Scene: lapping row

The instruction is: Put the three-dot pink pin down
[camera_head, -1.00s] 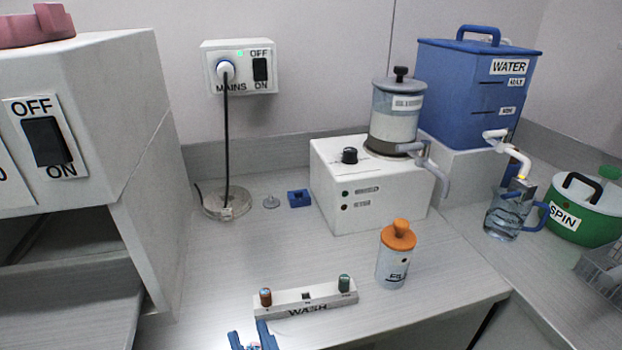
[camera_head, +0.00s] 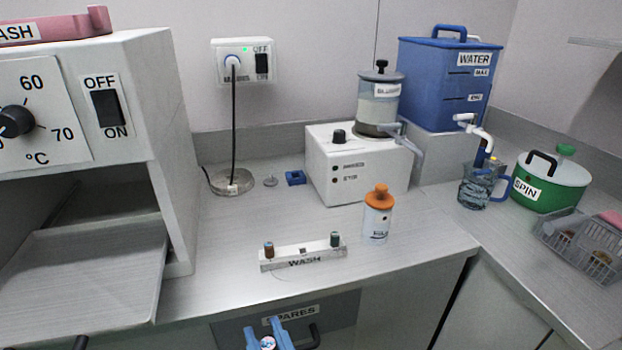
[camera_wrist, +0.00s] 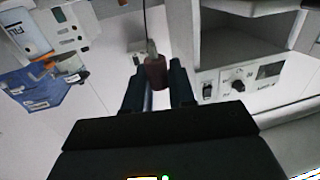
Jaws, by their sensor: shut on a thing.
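My gripper (camera_head: 268,338) is at the bottom edge of the head view, in front of the drawer and below the bench top. It is shut on a pin (camera_wrist: 156,72), which looks dull dark pink-brown in the wrist view, with a grey tip. In the head view a small pale round end with dark marks (camera_head: 267,343) shows between the blue fingers; I cannot count its dots. The white WASH rack (camera_head: 289,262) stands on the bench beyond. It holds a brown pin (camera_head: 269,250) at left and a green one (camera_head: 335,239) at right; a dark square shows in its middle.
A white bottle with an orange cap (camera_head: 377,217) stands right of the rack. Behind are the white machine (camera_head: 350,182), blue water tank (camera_head: 446,85), and a jug (camera_head: 478,188). A grey wire basket (camera_head: 580,248) is at right. The oven cabinet (camera_head: 180,160) bounds the left. Bench left of the rack is clear.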

